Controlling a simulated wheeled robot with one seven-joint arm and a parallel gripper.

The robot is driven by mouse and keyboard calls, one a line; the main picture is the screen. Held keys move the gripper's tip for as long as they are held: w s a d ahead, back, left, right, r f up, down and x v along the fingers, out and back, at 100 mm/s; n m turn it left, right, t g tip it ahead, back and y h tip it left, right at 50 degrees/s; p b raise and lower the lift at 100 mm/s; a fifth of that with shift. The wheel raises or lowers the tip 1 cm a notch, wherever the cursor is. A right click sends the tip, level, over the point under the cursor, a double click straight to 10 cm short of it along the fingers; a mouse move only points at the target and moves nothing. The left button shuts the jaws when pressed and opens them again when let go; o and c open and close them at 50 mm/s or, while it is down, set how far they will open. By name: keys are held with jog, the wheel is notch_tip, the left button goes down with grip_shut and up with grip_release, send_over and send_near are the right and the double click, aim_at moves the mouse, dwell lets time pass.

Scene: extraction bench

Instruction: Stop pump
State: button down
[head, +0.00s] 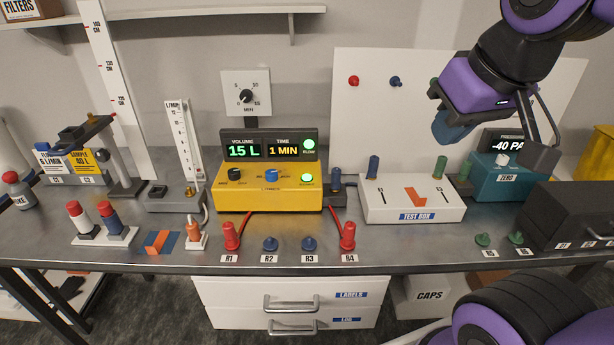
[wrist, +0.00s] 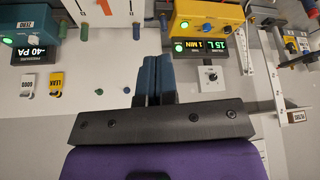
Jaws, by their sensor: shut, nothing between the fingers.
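The yellow pump unit (head: 268,201) stands at the middle of the bench. Its front has a dark knob, a blue knob (head: 271,175) and a green lit button (head: 307,178). The display above (head: 268,145) reads 15 L and 1 MIN, with a green RUN lamp (head: 309,144). In the wrist view the yellow unit (wrist: 222,18) shows upside down at the top. My gripper (head: 449,128) is to the right of the unit, above the white test box, with blue fingers. In the wrist view its fingers (wrist: 154,78) are closed together and empty, apart from the unit.
A white test box (head: 413,211) stands right of the unit, and a teal pressure box (head: 508,180) reading -40 PA is farther right. Red plugs (head: 231,236) and blue plugs (head: 270,244) line the front edge. A flowmeter (head: 180,140) stands at left.

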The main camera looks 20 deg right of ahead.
dwell(0.7)
jog(key=m+t+y, duration=0.3)
jog(key=m+t, duration=0.1)
jog(key=m, duration=0.1)
send_over(309, 176)
notch_tip(309, 176, down, 19)
jog(key=shift+r, duration=0.2)
jog(key=shift+f, duration=4.4)
jog(key=shift+f, duration=0.15)
